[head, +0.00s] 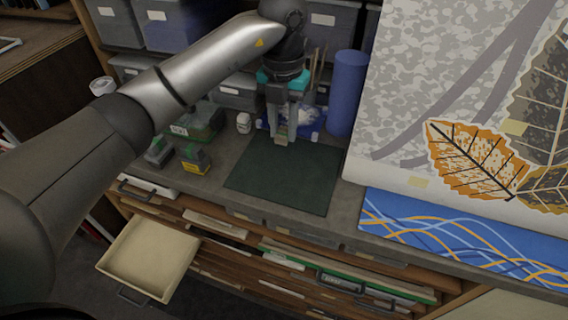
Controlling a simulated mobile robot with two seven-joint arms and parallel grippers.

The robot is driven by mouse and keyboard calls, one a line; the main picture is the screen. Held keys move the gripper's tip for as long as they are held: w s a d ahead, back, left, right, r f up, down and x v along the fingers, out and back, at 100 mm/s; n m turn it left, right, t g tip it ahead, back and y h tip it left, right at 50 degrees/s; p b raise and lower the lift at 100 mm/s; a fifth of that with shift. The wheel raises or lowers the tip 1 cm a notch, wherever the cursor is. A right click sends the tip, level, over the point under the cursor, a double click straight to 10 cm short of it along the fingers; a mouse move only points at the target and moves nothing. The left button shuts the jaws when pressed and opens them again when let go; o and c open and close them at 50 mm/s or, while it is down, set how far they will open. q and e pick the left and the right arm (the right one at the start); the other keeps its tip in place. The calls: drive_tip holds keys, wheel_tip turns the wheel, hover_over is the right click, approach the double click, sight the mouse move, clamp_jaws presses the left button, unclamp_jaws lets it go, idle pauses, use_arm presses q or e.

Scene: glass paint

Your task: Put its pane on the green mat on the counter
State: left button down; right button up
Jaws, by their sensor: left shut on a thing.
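The green mat (300,180) lies flat on the grey counter (215,178) and its near part is bare. My left gripper (282,130) points down at the mat's back edge. It is shut on a small, pale tan piece (281,141) that sticks out below the fingertips. It may be the pane, but it is too small to be sure. I cannot tell whether the piece touches the mat. My right gripper is not in view.
Behind the gripper are a blue tray (311,124) and a blue cylinder (346,92). Left of the mat are a white jar (244,123) and a black-and-yellow item (195,160). A drawer (150,257) hangs open below. A large leaf-patterned panel (425,75) stands right.

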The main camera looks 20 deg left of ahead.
sight(283, 174)
use_arm(q)
wheel_tip(283, 174, down, 11)
drive_tip(key=shift+w+f, duration=0.15)
drive_tip(key=shift+f, duration=0.1)
idle(0.3)
drive_tip(key=c, duration=0.6)
unclamp_jaws()
wheel_tip(283, 174, up, 12)
drive_tip(key=shift+r, duration=0.1)
